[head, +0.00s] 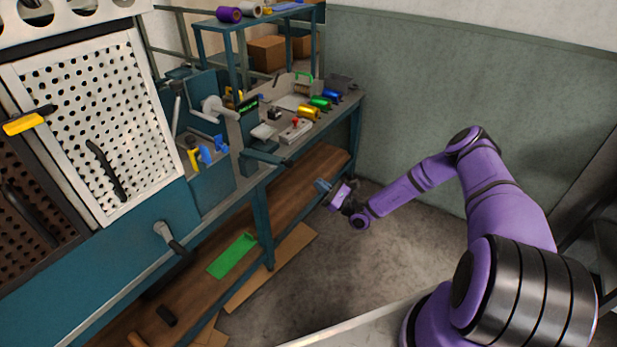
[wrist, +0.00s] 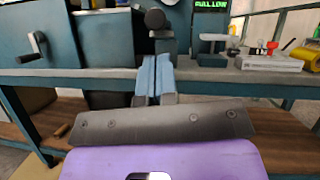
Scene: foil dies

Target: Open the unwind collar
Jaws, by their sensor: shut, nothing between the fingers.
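I cannot tell for sure which part is the unwind collar. A pale grey roller-like part (head: 213,105) stands on the blue machine at the bench's near end in the head view; its collar is too small to make out. My gripper (head: 322,185) is in front of the bench, below its top, over the floor and apart from the machine. In the wrist view its light blue fingers (wrist: 155,78) are together with nothing between them. A dark round knob (wrist: 155,19) shows beyond the fingertips, and whether it is the collar is unclear.
A crank handle (wrist: 38,44) juts out at left. A white perforated panel (head: 95,120) stands at left. The floor (head: 340,265) before the bench is clear.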

